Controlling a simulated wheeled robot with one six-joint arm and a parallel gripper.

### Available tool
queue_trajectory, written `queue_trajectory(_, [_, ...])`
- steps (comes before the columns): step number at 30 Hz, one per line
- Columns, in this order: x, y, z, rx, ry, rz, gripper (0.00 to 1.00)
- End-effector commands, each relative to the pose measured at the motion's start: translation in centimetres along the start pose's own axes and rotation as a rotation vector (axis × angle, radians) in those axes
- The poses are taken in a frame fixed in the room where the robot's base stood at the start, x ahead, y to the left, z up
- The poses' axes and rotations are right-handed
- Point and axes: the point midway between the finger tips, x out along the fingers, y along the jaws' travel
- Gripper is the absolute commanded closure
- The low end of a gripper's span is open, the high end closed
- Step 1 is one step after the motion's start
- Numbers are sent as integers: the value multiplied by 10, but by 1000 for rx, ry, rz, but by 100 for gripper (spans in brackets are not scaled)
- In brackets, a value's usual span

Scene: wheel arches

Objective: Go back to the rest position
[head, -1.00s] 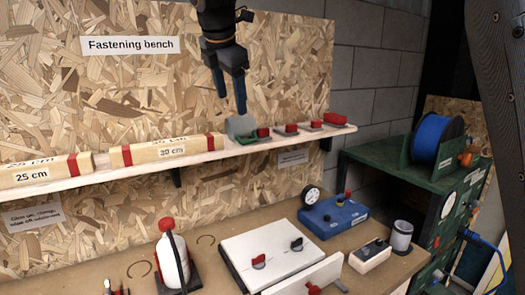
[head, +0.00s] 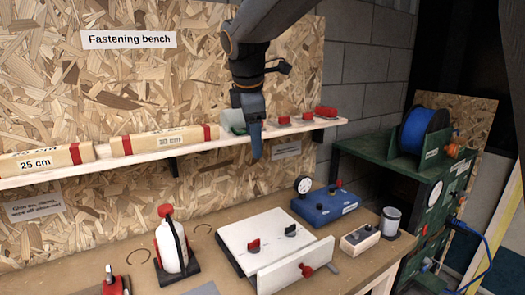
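My gripper (head: 257,138) hangs from my dark arm, pointing down in front of the shelf (head: 100,168) on the chipboard wall. I see it from the side, with one blue finger showing clearly, so the gap between the fingers is hidden. Nothing is visibly held in it. It overlaps in the picture with a grey-green block (head: 232,121) on the shelf; I cannot tell whether they touch.
Wooden pieces marked 25 cm (head: 40,163) and 30 cm (head: 160,141) and several red-handled clamps (head: 326,111) lie on the shelf. Below, the bench carries a glue bottle (head: 172,245), a white board (head: 262,240) and a blue box (head: 325,207). A green cabinet (head: 385,160) stands right.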

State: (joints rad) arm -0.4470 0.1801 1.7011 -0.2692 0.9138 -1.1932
Motion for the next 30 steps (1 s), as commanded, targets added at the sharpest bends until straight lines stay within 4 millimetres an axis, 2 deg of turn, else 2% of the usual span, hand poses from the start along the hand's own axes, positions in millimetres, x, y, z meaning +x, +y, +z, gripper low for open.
queue_trajectory(1, [17, -15, 13, 79, -1, -21, 37])
queue_trajectory(5, [62, -66, 46, 352, -2, -81, 37])
queue_trajectory(9, [111, -142, 84, 732, -20, -152, 37])
queue_trajectory(13, [147, -219, 111, 1096, -58, -212, 37])
queue_trajectory(15, [160, -259, 121, 1279, -84, -238, 37])
queue_trajectory(18, [173, -306, 130, 1499, -122, -264, 37])
queue_trajectory(21, [180, -340, 134, 1651, -152, -280, 37])
queue_trajectory(24, [182, -358, 139, 1734, -169, -286, 37])
queue_trajectory(30, [183, -363, 140, 1763, -175, -288, 37])
